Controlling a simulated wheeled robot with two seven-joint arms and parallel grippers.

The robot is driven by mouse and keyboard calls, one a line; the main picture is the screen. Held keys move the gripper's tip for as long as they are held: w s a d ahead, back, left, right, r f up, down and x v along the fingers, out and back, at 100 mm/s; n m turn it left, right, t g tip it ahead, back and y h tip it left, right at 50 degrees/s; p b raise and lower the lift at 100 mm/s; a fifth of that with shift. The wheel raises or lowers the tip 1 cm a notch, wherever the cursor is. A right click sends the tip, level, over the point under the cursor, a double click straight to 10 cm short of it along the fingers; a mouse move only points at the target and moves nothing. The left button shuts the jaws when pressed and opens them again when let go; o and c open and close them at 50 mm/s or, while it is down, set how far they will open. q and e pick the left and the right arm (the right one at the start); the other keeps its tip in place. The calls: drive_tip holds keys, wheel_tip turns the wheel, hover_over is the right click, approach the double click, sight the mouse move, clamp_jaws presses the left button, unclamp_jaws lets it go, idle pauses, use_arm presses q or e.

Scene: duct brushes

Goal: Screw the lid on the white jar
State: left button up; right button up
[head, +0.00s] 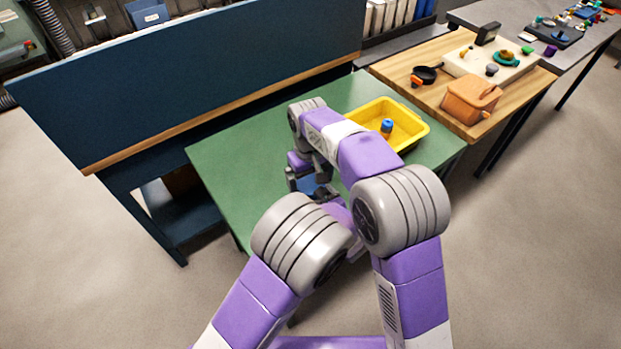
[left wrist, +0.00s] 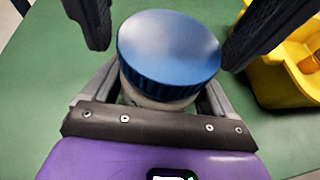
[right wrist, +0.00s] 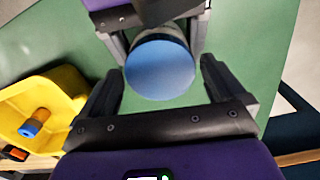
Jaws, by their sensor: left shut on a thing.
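The blue lid (left wrist: 168,48) sits on top of the white jar (left wrist: 158,98), whose side shows as a pale band beneath it. I cannot tell how tightly the lid is seated. My left gripper (right wrist: 155,42) is shut on the jar, with fingers on both sides below the lid. My right gripper (right wrist: 160,75) is open, its dark fingers on either side of the lid with small gaps. In the head view the lid (head: 318,188) is partly hidden by my arms, and the jar is hidden.
A yellow bin (head: 417,146) stands on the green table (head: 230,153) to the right, with a blue and orange item (right wrist: 35,122) inside. A dark blue panel (head: 200,80) rises behind the table. A wooden table (head: 420,108) with an orange container (head: 470,100) stands farther right.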

drive_tip(key=shift+r, duration=0.1)
wheel_tip(320, 180, up, 12)
idle(0.6)
drive_tip(key=shift+a, duration=0.1)
use_arm(q)
drive_tip(key=o, duration=1.9)
drive_tip(key=shift+c, duration=0.2)
drive_tip(key=shift+r, duration=0.1)
